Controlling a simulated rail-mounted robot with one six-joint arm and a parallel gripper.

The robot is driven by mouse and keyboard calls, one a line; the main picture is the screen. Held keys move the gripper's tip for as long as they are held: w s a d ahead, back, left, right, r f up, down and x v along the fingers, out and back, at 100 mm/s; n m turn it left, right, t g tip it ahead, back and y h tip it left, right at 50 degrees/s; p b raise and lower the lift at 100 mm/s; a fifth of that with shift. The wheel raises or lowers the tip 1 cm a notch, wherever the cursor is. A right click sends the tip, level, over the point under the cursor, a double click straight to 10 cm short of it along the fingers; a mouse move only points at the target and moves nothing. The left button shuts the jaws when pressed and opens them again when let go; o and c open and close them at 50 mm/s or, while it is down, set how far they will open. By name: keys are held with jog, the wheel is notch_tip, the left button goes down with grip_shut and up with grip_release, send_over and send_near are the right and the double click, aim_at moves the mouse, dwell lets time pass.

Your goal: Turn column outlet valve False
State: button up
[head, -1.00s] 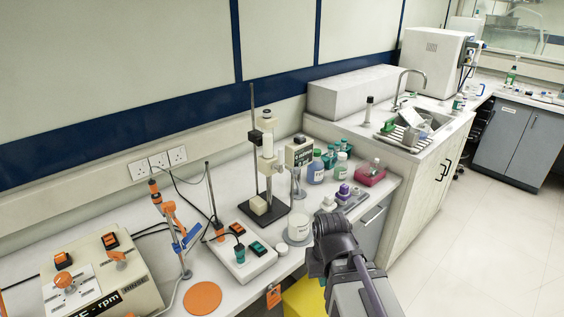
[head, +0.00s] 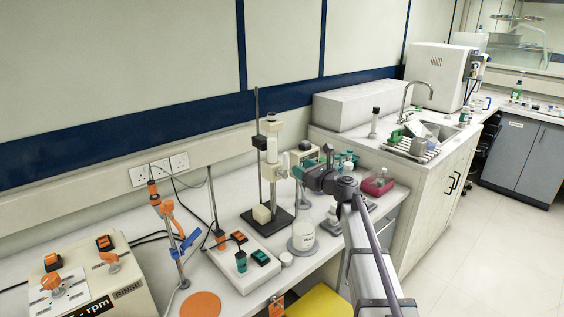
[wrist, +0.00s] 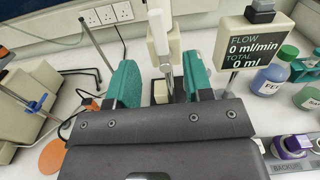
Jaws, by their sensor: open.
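The glass column (head: 272,150) is clamped upright on a stand with a dark base at the middle of the bench. In the wrist view the pale column (wrist: 158,32) stands upright beyond my gripper, in line with the gap between the fingers. My gripper (head: 299,172) is at the column's right side in the head view. Its teal fingers (wrist: 162,78) are spread apart and hold nothing that I can make out.
A flow display (wrist: 256,45) reading 0 ml/min and 0 ml stands right of the column. A flask (head: 303,236) stands below my gripper. Reagent bottles (wrist: 270,77) crowd the right. A white switch box (head: 243,262) and an orange disc (head: 200,304) lie to the left.

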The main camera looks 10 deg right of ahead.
aim_at(287, 160)
jog(key=x, duration=1)
jog(key=shift+w+a+f, duration=0.1)
jog(key=shift+w+a, duration=0.2)
grip_shut()
